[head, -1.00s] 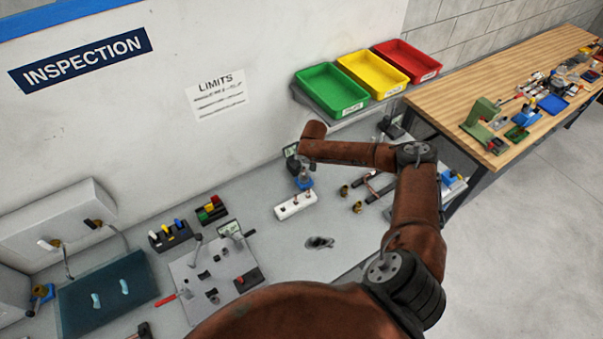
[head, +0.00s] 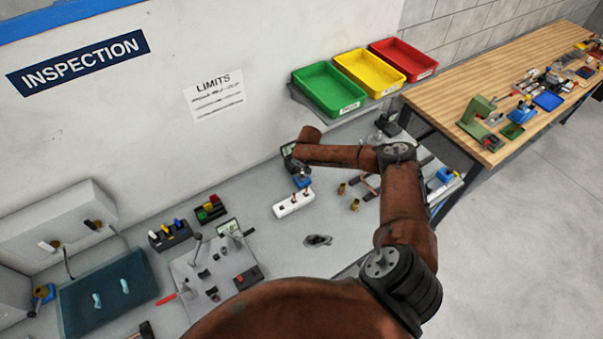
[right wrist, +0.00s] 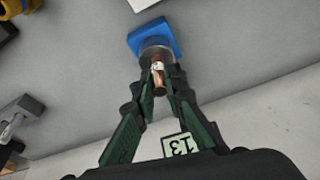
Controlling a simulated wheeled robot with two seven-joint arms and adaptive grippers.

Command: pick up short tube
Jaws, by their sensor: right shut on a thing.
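The short copper tube (right wrist: 157,76) shows between my right fingers in the right wrist view. One end meets a round grey part on a blue base (right wrist: 152,38); I cannot tell whether it sits inside that part. My right gripper (right wrist: 160,88) is shut on the tube. In the head view my right gripper (head: 302,171) is small and dark, right above the blue base (head: 302,182) on the grey bench. The tube is hidden there. My left gripper is not in view.
A white block (head: 293,204) with small upright pieces stands just in front. Brass-coloured fittings (head: 354,205) lie to the right. Green (head: 328,88), yellow (head: 370,72) and red (head: 404,59) bins sit on a shelf behind. A grey fixture plate (head: 205,275) lies left.

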